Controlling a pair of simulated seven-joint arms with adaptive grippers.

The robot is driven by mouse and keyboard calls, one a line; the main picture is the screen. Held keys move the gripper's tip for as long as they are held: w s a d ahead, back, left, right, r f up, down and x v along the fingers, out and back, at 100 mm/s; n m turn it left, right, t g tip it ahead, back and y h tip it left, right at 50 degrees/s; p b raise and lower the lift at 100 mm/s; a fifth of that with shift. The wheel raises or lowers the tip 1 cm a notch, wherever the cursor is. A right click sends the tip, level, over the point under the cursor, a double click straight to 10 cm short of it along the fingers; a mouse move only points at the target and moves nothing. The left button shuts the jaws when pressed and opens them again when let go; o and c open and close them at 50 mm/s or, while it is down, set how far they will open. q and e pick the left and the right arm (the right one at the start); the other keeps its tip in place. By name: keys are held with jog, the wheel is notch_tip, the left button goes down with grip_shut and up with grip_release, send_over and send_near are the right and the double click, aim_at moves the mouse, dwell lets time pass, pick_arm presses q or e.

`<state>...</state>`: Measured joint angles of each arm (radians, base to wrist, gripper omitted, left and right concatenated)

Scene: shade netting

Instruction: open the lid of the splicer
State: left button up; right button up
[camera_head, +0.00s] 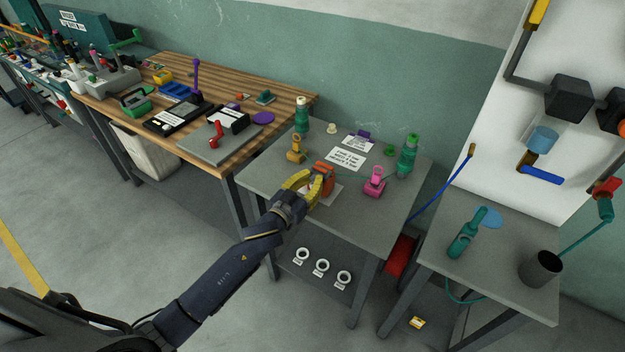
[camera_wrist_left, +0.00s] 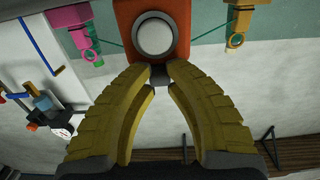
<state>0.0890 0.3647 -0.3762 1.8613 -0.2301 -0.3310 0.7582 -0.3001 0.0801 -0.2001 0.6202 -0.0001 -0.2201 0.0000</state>
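The splicer (camera_head: 323,176) is an orange block on the small grey table. In the left wrist view the orange splicer (camera_wrist_left: 183,18) shows a round white disc (camera_wrist_left: 154,36) on its face and a short dark tab (camera_wrist_left: 160,76) below it. My left gripper (camera_head: 311,178), with yellow fingers, is at the near left side of the splicer. In the wrist view the fingertips of this gripper (camera_wrist_left: 159,69) come together around the dark tab, which fills the narrow gap between them. Whether the lid stands raised is hard to tell. My right gripper is not in view.
A pink clamp (camera_head: 374,183) and a mustard clamp (camera_head: 296,150) stand on either side of the splicer, with a thin green line between them. Green spools (camera_head: 407,155) and printed sheets (camera_head: 346,159) are behind. A wooden bench (camera_head: 205,77) with tools is at left.

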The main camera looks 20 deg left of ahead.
aim_at(324, 165)
pick_arm(q)
grip_shut()
jog(key=shift+r, duration=0.1)
jog(key=shift+r+g, duration=0.4)
jog(key=shift+g, duration=0.3)
jog(key=r+g, duration=0.1)
jog(key=g+y, duration=0.1)
jog(key=g, duration=0.1)
jog(key=shift+w+d+r, duration=0.15)
jog(key=shift+w+r, duration=0.2)
jog(key=shift+r, duration=0.05)
jog(key=g, duration=0.1)
jog(key=w+r+g+y, duration=0.1)
jog(key=g, duration=0.1)
jog(key=r+g, duration=0.1)
jog(key=shift+w+d+r+g+y, duration=0.1)
jog(key=shift+w+d+g+y, duration=0.1)
jog(key=shift+w+g+y, duration=0.15)
jog(key=w+g, duration=0.1)
jog(key=g, duration=0.1)
jog(key=w+r+g+y, duration=0.1)
jog(key=g, duration=0.1)
jog(key=shift+d+g, duration=0.15)
jog(key=shift+g, duration=0.1)
jog(key=shift+w+d+g+y, duration=0.15)
jog(key=shift+w+g+y, duration=0.25)
jog(key=shift+g, duration=0.35)
jog(key=shift+w+d+g+y, duration=0.15)
jog(key=shift+w+g, duration=0.3)
jog(key=shift+g, duration=0.3)
